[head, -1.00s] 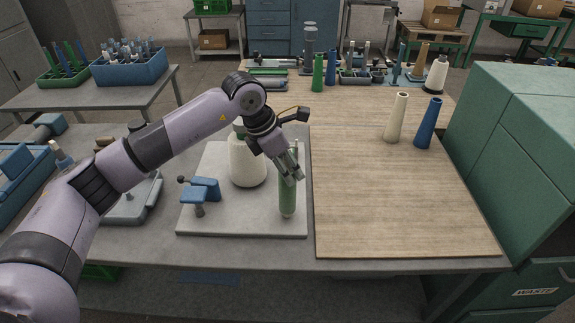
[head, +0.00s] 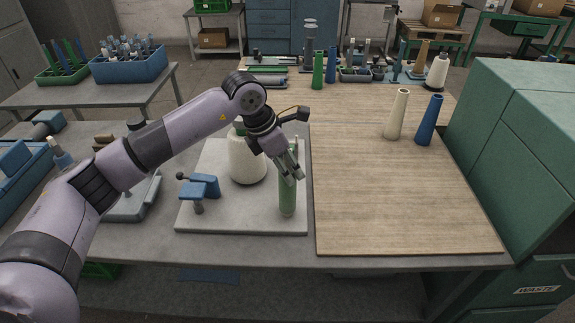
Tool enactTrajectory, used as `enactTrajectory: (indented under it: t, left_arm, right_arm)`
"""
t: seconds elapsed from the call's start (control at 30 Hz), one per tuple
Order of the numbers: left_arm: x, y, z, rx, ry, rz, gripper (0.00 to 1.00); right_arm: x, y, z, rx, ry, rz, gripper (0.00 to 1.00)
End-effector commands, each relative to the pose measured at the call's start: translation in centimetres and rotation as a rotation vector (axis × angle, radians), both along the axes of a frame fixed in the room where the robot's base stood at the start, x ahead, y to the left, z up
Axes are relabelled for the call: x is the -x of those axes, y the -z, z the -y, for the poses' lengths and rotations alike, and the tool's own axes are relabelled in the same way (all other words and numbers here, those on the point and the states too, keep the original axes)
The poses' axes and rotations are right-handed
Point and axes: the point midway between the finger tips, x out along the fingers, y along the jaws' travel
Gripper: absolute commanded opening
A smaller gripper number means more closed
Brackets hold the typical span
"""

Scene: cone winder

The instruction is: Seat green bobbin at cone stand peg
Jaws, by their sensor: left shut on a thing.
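The green bobbin (head: 287,197) stands upright near the front right corner of a light grey plate (head: 245,219). My left gripper (head: 290,170) is shut on the upper part of the bobbin, coming in from above left. A peg under the bobbin is hidden, so I cannot tell whether it sits on one. A wide cream yarn cone (head: 246,160) with a green top stands behind and left of the bobbin on the same plate. My right gripper is not in view.
A blue clamp-like fixture (head: 200,188) is on the plate's left. A cream cone (head: 397,115) and a blue cone (head: 429,121) stand on the wooden board (head: 400,200) at right, which is otherwise clear in front. Green and blue bobbins (head: 318,70) stand farther back.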

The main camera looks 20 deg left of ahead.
Motion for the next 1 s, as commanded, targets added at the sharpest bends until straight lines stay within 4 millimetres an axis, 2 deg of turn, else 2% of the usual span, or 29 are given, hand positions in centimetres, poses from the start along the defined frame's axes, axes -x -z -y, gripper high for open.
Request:
enactTrajectory:
  t: [0.13,0.17,0.5,0.83,1.0]
  left_arm:
    - [0.0,-0.1,0.0,0.0,0.0,0.001,0.17]
    - [0.0,-0.1,0.0,0.0,0.0,0.001,0.4]
    - [0.0,-0.1,0.0,0.001,0.0,0.001,0.62]
    - [0.0,-0.2,-0.1,0.0,0.0,0.0,0.63]
    - [0.4,-2.1,-0.7,0.0,-0.002,0.003,0.63]
  right_arm:
    - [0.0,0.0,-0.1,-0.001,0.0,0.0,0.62]
    - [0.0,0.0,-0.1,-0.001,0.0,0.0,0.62]
    - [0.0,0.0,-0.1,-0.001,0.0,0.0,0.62]
    - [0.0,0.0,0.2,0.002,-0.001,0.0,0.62]
    - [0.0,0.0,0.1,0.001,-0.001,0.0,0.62]
